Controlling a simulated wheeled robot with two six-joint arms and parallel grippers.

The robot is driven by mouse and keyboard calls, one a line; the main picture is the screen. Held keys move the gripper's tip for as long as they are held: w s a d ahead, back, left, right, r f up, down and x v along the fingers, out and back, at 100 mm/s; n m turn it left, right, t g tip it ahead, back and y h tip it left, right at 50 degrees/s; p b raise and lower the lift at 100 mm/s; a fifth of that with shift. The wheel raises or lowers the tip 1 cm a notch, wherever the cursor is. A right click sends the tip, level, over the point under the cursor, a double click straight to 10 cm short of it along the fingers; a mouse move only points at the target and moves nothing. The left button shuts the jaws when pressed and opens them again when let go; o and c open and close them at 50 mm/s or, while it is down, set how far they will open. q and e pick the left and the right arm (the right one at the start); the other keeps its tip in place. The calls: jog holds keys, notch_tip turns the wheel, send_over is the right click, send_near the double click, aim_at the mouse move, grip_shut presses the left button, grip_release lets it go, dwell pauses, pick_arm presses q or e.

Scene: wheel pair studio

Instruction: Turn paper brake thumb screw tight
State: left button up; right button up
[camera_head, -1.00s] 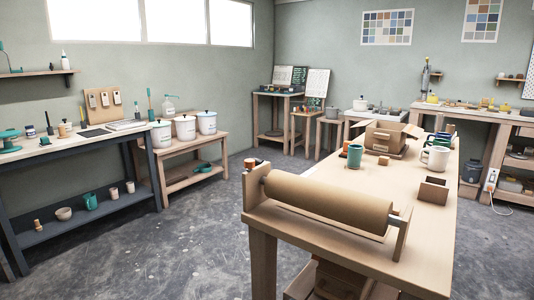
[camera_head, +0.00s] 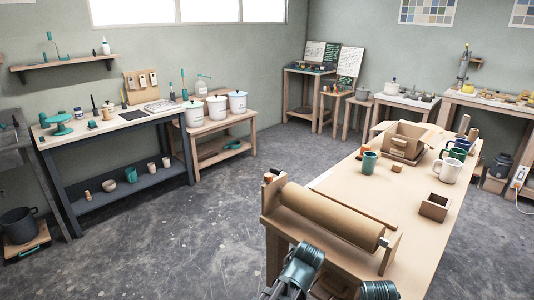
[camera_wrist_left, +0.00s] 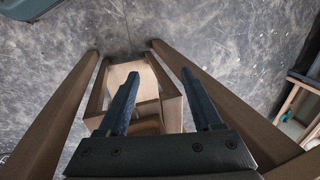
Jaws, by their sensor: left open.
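The brown paper roll (camera_head: 328,216) lies in its wooden holder at the near end of the long table. The holder's left upright (camera_head: 269,194) has a small reddish-brown part (camera_head: 268,176) at its top. I cannot tell whether this is the brake thumb screw. In the left wrist view my left gripper (camera_wrist_left: 162,92) is open and empty, its two dark fingers apart. Beyond them are wooden legs and a box, with no screw in sight. In the head view parts of my arms show at the bottom edge. My right gripper is out of view.
The long table (camera_head: 407,200) carries a green cup (camera_head: 370,161), a white mug (camera_head: 447,171), a small wooden box (camera_head: 434,207) and a cardboard box (camera_head: 401,142). A wooden box (camera_wrist_left: 145,85) stands under it. The grey floor (camera_head: 190,240) to the left is open.

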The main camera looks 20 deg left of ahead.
pick_arm(q)
jog(key=w+a+r+m+t+y+p, duration=0.3)
jog(key=w+a+r+m+y, duration=0.4)
jog(key=r, duration=0.5)
jog(key=w+d+r+m+t+y, duration=0.1)
jog(key=w+r+m+t+y, duration=0.4)
jog(key=r+m, duration=0.8)
jog(key=shift+w+r+m, duration=0.3)
jog(key=shift+w+r, duration=0.35)
jog(key=shift+w, duration=0.4)
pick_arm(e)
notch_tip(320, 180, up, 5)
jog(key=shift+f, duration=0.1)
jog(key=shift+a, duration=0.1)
